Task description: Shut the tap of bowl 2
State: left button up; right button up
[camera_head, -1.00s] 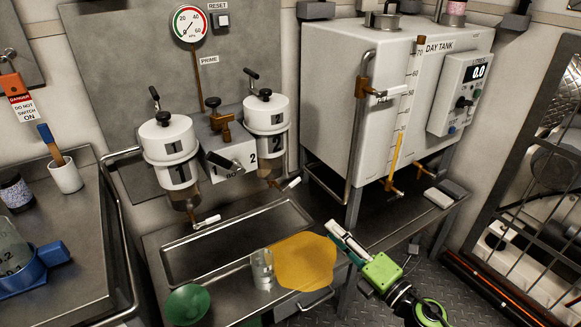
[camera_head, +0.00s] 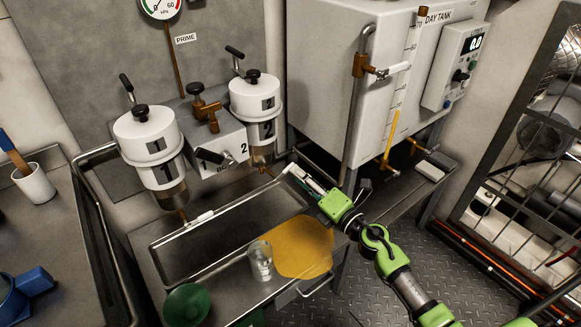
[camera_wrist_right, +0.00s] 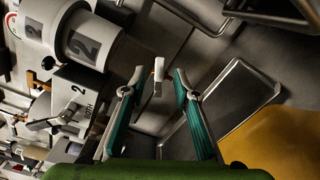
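Bowl 2 (camera_head: 256,120) is a white canister marked 2 on the wall-mounted filter unit. It also shows at the upper left of the right wrist view (camera_wrist_right: 92,42). Its tap has a white lever handle (camera_wrist_right: 158,70), which appears between and just beyond my fingertips in the right wrist view. In the head view the lever is hard to make out by the gripper. My right gripper (camera_head: 300,179) is open just right of and below bowl 2, with the lever not gripped. My left gripper is not in view.
Bowl 1 (camera_head: 148,145), with its own white tap lever (camera_head: 200,218), hangs to the left. A metal tray (camera_head: 165,268) lies below. A glass jar (camera_head: 260,262), a yellow cloth-like patch (camera_head: 305,248) and a green bowl (camera_head: 187,305) are in front. The day tank (camera_head: 340,75) stands to the right.

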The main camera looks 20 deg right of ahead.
aim_at(291, 165)
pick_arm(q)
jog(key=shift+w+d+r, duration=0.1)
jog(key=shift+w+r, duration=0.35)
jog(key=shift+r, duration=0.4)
pick_arm(e)
jog(key=shift+x, duration=2.55)
grip_shut()
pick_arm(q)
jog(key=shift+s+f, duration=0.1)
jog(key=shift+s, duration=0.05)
